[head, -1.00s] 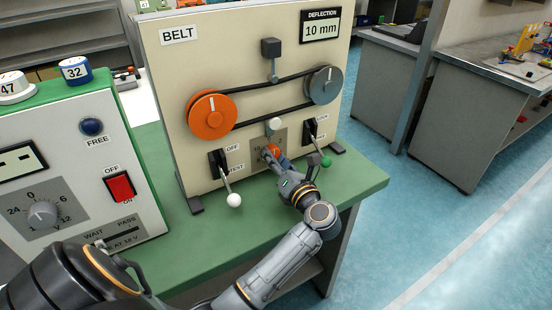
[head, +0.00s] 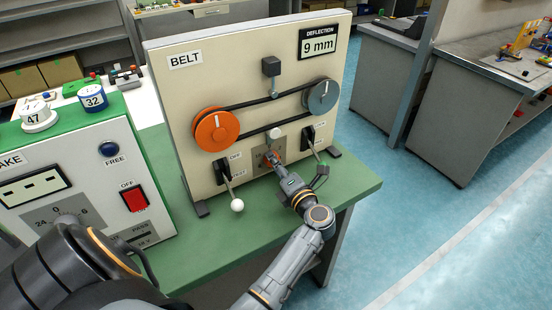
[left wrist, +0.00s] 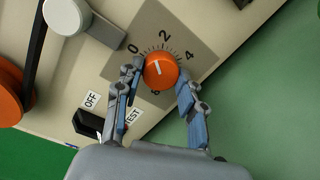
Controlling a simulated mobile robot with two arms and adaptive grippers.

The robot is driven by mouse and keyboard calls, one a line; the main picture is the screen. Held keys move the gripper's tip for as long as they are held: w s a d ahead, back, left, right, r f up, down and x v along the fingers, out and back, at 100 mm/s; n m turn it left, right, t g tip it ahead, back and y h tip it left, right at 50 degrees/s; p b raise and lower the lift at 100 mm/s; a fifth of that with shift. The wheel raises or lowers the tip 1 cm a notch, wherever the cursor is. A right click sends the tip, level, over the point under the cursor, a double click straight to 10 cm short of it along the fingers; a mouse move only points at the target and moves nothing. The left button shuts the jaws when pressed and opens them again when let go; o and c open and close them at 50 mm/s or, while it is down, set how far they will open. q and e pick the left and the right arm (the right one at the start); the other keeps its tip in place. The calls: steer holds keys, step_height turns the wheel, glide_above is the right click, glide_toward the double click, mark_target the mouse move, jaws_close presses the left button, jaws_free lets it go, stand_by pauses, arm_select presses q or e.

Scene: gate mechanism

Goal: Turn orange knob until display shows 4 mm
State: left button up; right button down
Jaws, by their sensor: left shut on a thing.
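The orange knob (left wrist: 160,70) sits on a grey dial plate marked 0, 2, 4 and 6 in the left wrist view. It has a white pointer line. My left gripper (left wrist: 159,80) has a finger on each side of the knob and is shut on it. In the head view, my left gripper (head: 270,162) reaches the dial plate at the lower front of the BELT panel, and its fingers mostly hide the knob. The deflection display (head: 319,44) at the panel's top right reads 9 mm. My right gripper is not in view.
A lever with a white ball (head: 237,205) stands left of my gripper. A large orange pulley (head: 215,129) and a grey pulley (head: 323,97) carry the belt. The green bench (head: 330,205) is clear at the right.

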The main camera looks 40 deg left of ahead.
arm_select(q)
steer(key=shift+r+m, duration=0.1)
steer(key=shift+m, duration=0.2)
steer(key=o, duration=1.2)
steer(key=shift+c, duration=0.2)
